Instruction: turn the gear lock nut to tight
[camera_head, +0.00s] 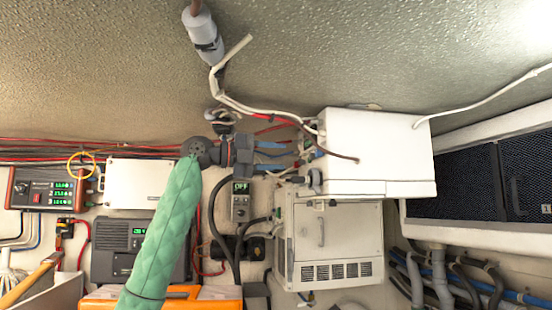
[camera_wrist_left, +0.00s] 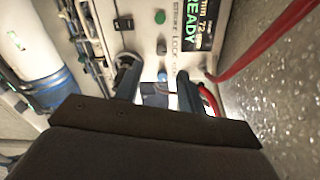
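My left gripper (camera_head: 288,158) points right toward the narrow left side of a white box (camera_head: 378,150) in the head view. In the left wrist view, my left gripper (camera_wrist_left: 157,80) has its two dark fingers spread apart before a pale panel (camera_wrist_left: 145,20). The panel carries a READY display (camera_wrist_left: 198,25), a green button (camera_wrist_left: 160,17), a small dark knob (camera_wrist_left: 162,50) and lettering that seems to read "stroke lock". A dark round fitting (camera_wrist_left: 128,61) sits by the left fingertip; whether it touches cannot be told. I cannot tell which part is the gear lock nut. My right gripper is out of view.
A red cable (camera_wrist_left: 250,50) runs close to the right finger in the wrist view. White cables (camera_head: 255,108) hang above the gripper. A beige cabinet (camera_head: 332,240) stands below the white box. A small OFF display unit (camera_head: 240,200) is under my wrist.

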